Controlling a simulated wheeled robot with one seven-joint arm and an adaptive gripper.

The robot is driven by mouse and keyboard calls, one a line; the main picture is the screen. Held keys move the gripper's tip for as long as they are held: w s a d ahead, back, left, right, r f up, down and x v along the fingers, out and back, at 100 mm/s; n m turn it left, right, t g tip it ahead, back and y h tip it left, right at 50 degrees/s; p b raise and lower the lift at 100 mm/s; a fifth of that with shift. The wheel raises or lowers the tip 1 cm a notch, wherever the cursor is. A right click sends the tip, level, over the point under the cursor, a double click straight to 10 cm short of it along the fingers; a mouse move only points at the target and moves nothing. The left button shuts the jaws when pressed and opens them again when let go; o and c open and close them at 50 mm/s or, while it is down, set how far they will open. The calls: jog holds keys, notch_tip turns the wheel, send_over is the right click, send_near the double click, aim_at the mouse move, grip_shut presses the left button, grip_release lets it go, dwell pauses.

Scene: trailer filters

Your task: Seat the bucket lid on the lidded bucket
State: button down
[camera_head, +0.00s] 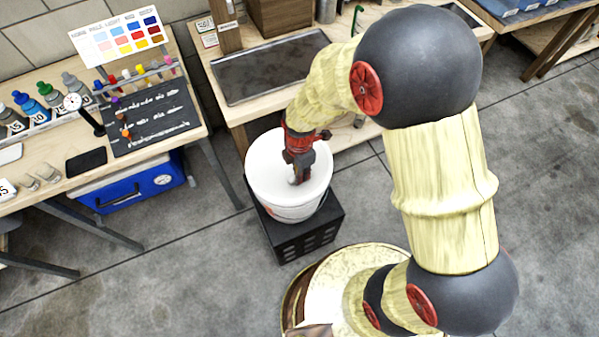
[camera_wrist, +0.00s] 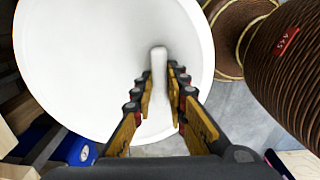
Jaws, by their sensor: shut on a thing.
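The bucket lid (camera_head: 262,168) is a white disc that lies over the top of the white bucket (camera_head: 290,213). The bucket stands on a black slotted crate (camera_head: 312,232) on the floor. My gripper (camera_head: 298,180) points down at the lid and is shut on its raised white grip. In the wrist view the lid (camera_wrist: 75,60) fills the left and middle, and the grip sits between the fingers of my gripper (camera_wrist: 163,72). The lid hides the bucket's rim, so I cannot tell whether it rests on the rim or sits just above it.
A bench with a dark tray (camera_head: 270,68) stands behind the bucket. At the left, a workbench holds bottles, a colour chart (camera_head: 118,35) and a black board (camera_head: 150,118). A blue cooler (camera_head: 130,185) is under it. Bare floor lies to the left of the crate.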

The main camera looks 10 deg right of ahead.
jog(key=shift+f, duration=0.4)
dwell(1.0)
jog(key=c, duration=1.7)
grip_release()
jog(key=shift+o, duration=0.8)
jog(key=o, duration=0.3)
jog(key=shift+r, duration=0.15)
jog(key=shift+r+p, duration=2.9)
jog(key=shift+r, duration=0.5)
